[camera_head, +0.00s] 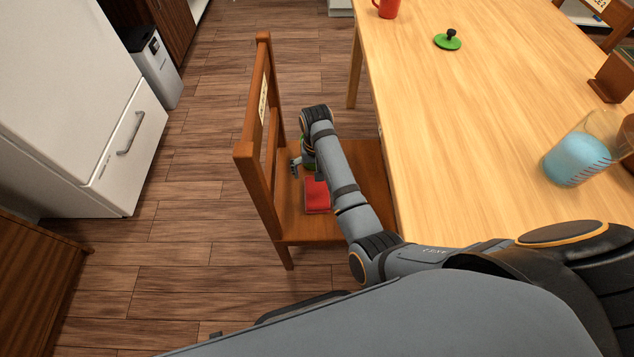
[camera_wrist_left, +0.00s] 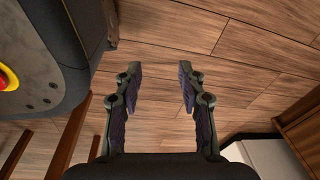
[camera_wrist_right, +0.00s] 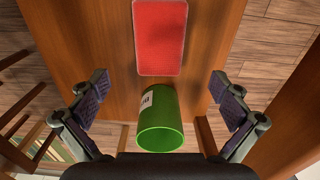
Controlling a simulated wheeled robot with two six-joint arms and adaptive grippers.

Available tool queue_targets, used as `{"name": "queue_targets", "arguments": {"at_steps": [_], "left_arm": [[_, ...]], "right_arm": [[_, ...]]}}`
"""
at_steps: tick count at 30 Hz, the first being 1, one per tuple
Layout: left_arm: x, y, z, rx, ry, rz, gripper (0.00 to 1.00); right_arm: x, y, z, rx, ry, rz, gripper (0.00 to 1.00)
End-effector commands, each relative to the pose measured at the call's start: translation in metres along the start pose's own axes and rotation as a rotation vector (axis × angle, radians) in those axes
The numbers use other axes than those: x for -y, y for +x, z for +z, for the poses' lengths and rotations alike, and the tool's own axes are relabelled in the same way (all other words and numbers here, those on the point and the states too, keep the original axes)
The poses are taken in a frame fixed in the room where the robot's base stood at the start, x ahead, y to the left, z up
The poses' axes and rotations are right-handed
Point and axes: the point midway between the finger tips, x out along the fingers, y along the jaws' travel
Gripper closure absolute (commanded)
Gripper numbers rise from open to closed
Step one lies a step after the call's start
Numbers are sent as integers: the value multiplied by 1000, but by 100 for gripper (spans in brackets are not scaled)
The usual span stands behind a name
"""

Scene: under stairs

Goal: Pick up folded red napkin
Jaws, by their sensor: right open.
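The folded red napkin (camera_head: 316,196) lies flat on the seat of the wooden chair (camera_head: 283,226), partly hidden by my right arm in the head view. In the right wrist view the napkin (camera_wrist_right: 160,37) lies beyond the green cup. My right gripper (camera_head: 301,162) is over the chair seat, near the napkin's far end in the head view. Its fingers (camera_wrist_right: 158,78) are spread wide and hold nothing. My left gripper (camera_wrist_left: 160,70) shows only in its own wrist view, open and empty over the floor.
A green cup (camera_wrist_right: 160,118) stands on the seat, between the open right fingers in the wrist view. The chair's backrest (camera_head: 257,140) rises left of my right gripper. The table (camera_head: 450,150) is close on the right, with a blue-filled glass (camera_head: 577,160). The floor (camera_head: 190,215) left of the chair is clear.

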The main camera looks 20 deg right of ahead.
Motion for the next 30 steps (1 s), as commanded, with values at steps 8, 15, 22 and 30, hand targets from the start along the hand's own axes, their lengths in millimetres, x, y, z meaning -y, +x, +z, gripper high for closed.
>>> {"name": "queue_targets", "arguments": {"at_steps": [8,15,22,30], "left_arm": [[-1,3,-18,-8,0,0,60],[-1,0,-26,-10,0,0,60],[-2,1,-45,-20,0,1,60],[-3,-8,-59,-21,-1,4,60]], "right_arm": [[0,40,1,2,0,0,0],[0,54,0,0,-1,-1,0],[-3,89,2,2,-1,2,0],[-3,106,2,0,0,0,0]]}}
